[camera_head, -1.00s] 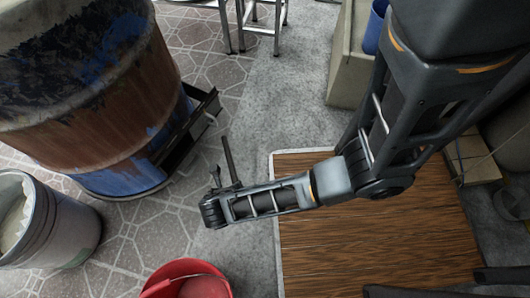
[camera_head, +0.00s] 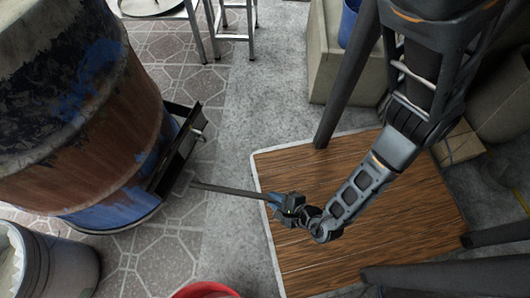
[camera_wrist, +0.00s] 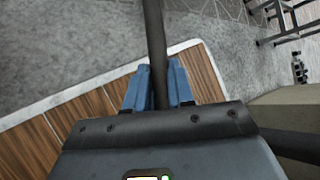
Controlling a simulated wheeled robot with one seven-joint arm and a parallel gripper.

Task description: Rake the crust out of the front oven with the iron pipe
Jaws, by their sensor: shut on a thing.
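The rusty, blue-flecked barrel oven (camera_head: 110,120) stands at the left. A dark open front with a ledge (camera_head: 178,150) juts from its lower right side. My gripper (camera_head: 272,199) is over the left part of the wooden board, shut on the iron pipe (camera_head: 225,190). The pipe points left, its free end short of the oven's ledge and apart from it in the picture. In the wrist view, the blue fingers of my gripper (camera_wrist: 159,88) close around the dark pipe (camera_wrist: 154,35), which extends away from them. No crust can be made out; the oven's inside is hidden.
A grey bucket (camera_head: 50,262) stands in front of the oven, and a red bucket (camera_head: 205,291) shows at the bottom edge. Metal stools (camera_head: 232,30) stand at the back. The wood-topped board (camera_head: 370,215) lies under my arm. Grey floor (camera_head: 225,135) is clear between oven and board.

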